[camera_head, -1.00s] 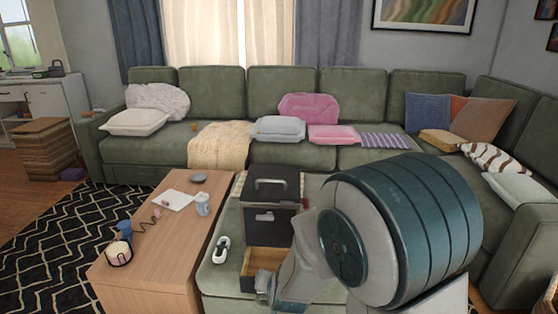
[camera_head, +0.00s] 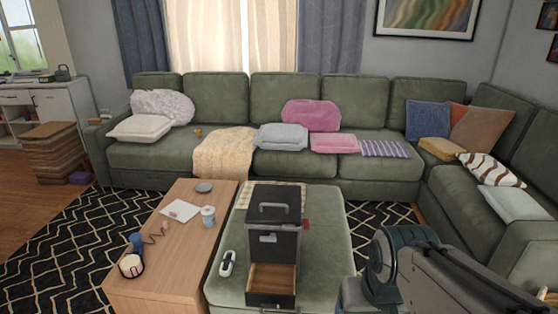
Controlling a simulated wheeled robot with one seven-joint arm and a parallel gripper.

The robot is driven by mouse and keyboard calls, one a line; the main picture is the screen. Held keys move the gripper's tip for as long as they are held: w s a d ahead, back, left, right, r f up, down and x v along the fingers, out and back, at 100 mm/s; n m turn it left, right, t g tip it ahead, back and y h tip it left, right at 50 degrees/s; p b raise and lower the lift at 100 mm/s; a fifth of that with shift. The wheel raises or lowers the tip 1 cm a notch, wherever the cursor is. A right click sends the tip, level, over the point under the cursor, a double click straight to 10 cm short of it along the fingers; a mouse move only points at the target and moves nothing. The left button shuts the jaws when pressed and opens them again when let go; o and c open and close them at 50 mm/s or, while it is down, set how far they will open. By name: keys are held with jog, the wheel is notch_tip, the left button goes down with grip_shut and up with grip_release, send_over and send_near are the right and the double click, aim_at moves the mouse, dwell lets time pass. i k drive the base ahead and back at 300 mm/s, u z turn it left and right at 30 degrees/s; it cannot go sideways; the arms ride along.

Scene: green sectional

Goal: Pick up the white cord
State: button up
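A small white looped item (camera_head: 227,262), which looks like the white cord, lies on the left part of the green ottoman (camera_head: 328,235). It is beside the dark box with the open drawer, and nothing of mine touches it. My arm reaches in at the lower right of the head view, to the right of the ottoman and apart from the white item. My gripper's fingers do not show, so whether they are open or shut is hidden.
The dark box (camera_head: 273,222) stands on the ottoman with its wooden drawer (camera_head: 273,278) pulled out. A wooden coffee table (camera_head: 170,255) is close on the left, bearing a white jar (camera_head: 208,215), a blue cup (camera_head: 136,241) and a candle (camera_head: 131,265). A green sectional (camera_head: 345,168) lines the back and right.

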aim_at(226, 262)
jog(key=z, duration=0.1)
jog(key=k, duration=0.45)
jog(key=u, duration=1.3)
jog(key=i, duration=0.85)
jog(key=u, duration=0.4)
jog(key=i, duration=0.95)
jog(key=z, duration=1)
jog(key=i, duration=0.65)
jog(key=z, duration=0.75)
